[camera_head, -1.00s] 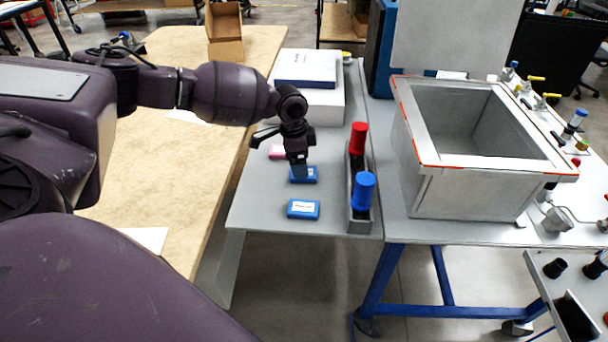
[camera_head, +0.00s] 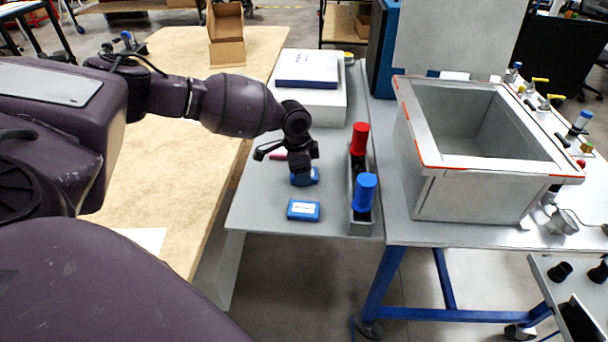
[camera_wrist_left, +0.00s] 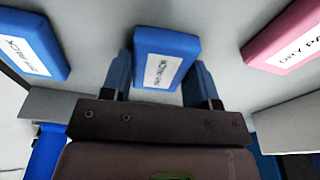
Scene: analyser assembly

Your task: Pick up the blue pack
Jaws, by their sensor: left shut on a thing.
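A blue pack with a white label (camera_wrist_left: 165,62) sits between the two fingers of my left gripper (camera_wrist_left: 162,85) in the left wrist view. The gripper is shut on it. In the head view the same blue pack (camera_head: 312,177) shows partly below my left gripper (camera_head: 302,172), at or just above the grey table; I cannot tell which. A second blue pack (camera_head: 304,210) lies nearer on the table and also shows at the left of the left wrist view (camera_wrist_left: 30,45). My right gripper is not in view.
A pink pack (camera_wrist_left: 287,38) lies beside the held pack, mostly hidden by my arm in the head view. A grey holder (camera_head: 361,221) with red (camera_head: 359,139) and blue (camera_head: 365,192) capped bottles stands to the right. A white box (camera_head: 310,104) stands behind.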

